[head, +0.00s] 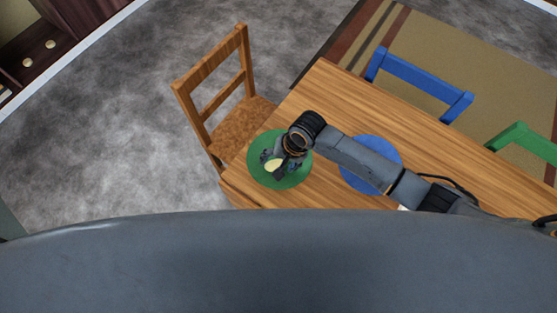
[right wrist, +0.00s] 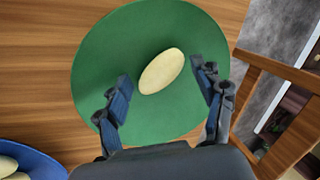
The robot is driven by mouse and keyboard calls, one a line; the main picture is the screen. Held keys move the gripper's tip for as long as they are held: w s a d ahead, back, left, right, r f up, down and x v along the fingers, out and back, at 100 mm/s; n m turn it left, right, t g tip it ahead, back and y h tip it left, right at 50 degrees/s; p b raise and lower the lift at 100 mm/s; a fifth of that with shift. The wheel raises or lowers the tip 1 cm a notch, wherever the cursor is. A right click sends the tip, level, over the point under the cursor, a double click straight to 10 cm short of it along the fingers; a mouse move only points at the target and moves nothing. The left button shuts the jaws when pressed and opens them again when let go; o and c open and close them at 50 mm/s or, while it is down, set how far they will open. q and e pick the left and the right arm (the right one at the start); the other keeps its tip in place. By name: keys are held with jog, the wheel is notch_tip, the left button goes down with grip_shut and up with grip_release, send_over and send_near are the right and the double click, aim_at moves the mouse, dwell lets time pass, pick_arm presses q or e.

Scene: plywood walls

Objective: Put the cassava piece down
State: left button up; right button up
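The cassava piece (right wrist: 162,72) is a pale cream oval lying on the green plate (right wrist: 105,65). In the head view the cassava piece (head: 273,165) shows on the green plate (head: 295,178) near the table's left end. My right gripper (right wrist: 160,75) is over the plate with its two fingers spread, one on each side of the piece. There is a visible gap between the piece and each finger, so nothing is gripped. In the head view my right gripper (head: 274,162) partly covers the plate. My left gripper is not in view.
A blue plate (head: 357,180) lies to the right on the wooden table (head: 325,95), partly under my right arm. In the wrist view the blue plate (right wrist: 45,168) holds pale pieces. A wooden chair (head: 240,110) stands at the table's left end; blue (head: 420,85) and green chairs (head: 525,142) stand along the far side.

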dwell(0.3)
jog(key=v, duration=1.2)
jog(key=shift+r, duration=0.1)
